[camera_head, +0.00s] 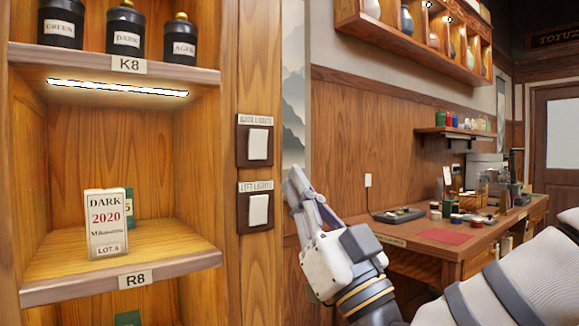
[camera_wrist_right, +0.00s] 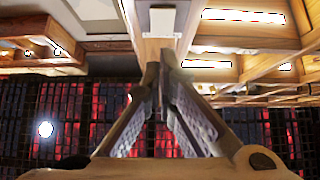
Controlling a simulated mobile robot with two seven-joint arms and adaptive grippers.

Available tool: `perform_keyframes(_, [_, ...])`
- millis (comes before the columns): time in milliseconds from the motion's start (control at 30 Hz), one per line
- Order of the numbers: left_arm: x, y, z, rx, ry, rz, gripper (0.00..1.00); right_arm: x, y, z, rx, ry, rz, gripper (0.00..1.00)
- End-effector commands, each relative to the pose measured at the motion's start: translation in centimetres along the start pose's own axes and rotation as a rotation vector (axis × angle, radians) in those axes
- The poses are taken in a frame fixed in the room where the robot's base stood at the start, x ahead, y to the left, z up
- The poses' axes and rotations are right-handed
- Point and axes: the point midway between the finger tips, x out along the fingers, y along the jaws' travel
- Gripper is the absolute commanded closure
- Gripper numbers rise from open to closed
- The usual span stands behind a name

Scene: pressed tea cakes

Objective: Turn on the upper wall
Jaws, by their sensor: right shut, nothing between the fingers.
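The upper wall switch (camera_head: 258,144) is a white rocker on a dark plate, fixed to the wooden post right of the shelves. Its label above is too small to read surely. A like switch (camera_head: 258,209) sits below it under a "LEFT LIGHTS" label. My right gripper (camera_head: 299,178) is shut and empty, pointing up and left, to the right of both switches in the head view. In the right wrist view the shut fingertips (camera_wrist_right: 161,64) show below a white switch plate (camera_wrist_right: 162,20); I cannot tell which switch it is. My left gripper is not in view.
The shelf (camera_head: 150,258) at left holds a "DARK 2020" box (camera_head: 106,222), with a lit strip (camera_head: 117,88) above it and black jars (camera_head: 127,32) on top. A wooden desk (camera_head: 450,250) with small items stands at the right, behind my right arm.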

Motion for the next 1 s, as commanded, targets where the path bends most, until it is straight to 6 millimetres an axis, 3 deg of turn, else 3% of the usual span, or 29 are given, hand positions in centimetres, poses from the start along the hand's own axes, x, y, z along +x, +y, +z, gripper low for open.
perform_keyframes(100, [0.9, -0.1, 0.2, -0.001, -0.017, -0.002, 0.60, -2.9, 0.1, 1.0, 0.004, -0.008, 0.003, 1.00])
perform_keyframes(300, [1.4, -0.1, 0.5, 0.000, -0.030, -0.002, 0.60, -5.4, 0.0, 1.1, 0.002, -0.003, 0.001, 1.00])
perform_keyframes(733, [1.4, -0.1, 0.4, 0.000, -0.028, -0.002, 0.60, -6.0, 0.0, 1.5, 0.005, -0.020, 0.002, 1.00])
perform_keyframes(767, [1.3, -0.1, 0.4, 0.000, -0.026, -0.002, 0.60, -6.4, 0.0, 2.2, 0.010, -0.047, 0.006, 1.00])
perform_keyframes(867, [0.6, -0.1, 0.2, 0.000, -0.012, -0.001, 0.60, -9.6, 0.2, 7.3, 0.049, -0.244, 0.035, 1.00])
perform_keyframes(967, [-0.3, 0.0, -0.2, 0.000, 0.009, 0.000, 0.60, -16.3, -0.1, 14.2, 0.116, -0.552, 0.086, 1.00])
perform_keyframes(1000, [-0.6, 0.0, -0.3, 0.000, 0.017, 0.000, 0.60, -19.5, -0.2, 16.6, 0.143, -0.675, 0.111, 1.00])
